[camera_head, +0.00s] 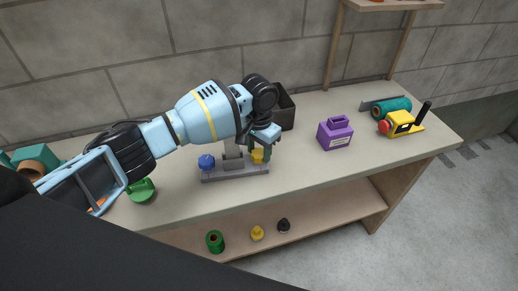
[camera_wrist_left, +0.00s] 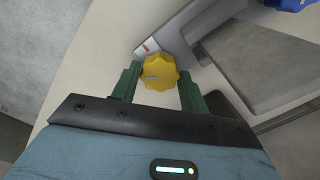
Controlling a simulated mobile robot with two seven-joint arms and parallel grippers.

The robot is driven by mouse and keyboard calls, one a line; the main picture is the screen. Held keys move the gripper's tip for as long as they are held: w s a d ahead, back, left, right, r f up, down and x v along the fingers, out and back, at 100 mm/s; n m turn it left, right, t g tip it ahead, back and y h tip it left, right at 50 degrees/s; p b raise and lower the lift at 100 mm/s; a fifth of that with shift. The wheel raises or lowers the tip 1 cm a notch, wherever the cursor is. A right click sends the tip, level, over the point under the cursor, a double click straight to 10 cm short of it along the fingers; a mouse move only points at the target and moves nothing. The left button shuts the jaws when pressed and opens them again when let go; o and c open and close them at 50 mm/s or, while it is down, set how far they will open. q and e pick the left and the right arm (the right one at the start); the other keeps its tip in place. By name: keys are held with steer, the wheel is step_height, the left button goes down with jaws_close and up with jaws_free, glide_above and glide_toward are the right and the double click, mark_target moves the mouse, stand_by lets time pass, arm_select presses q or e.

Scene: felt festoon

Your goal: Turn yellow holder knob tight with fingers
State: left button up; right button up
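The yellow holder knob (camera_head: 258,156) is at the right end of a grey holder base (camera_head: 222,176) on the table. My left gripper (camera_head: 260,150) is at the knob, reaching in from the left and above. In the left wrist view the round, ridged knob (camera_wrist_left: 158,72) lies between the two green fingertips (camera_wrist_left: 159,80), one on each side. The fingertips are very close to its edges; whether both touch it I cannot tell. A blue knob (camera_head: 206,162) is at the base's left end. My right gripper is not in view.
A dark bin (camera_head: 284,110) stands behind the gripper. A purple box (camera_head: 335,133) and a yellow tool with a red knob (camera_head: 402,123) are to the right. A green item (camera_head: 141,190) is at left. Several small parts lie on the lower shelf (camera_head: 330,213).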

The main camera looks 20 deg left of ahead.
arm_select(q)
steer(key=c, duration=0.5)
steer(key=m, duration=0.4)
steer(key=shift+m, duration=0.4)
steer(key=m, duration=0.5)
steer(key=shift+m, duration=0.4)
steer(key=o, duration=1)
steer(key=shift+c, duration=0.2)
steer(key=shift+r, duration=0.1)
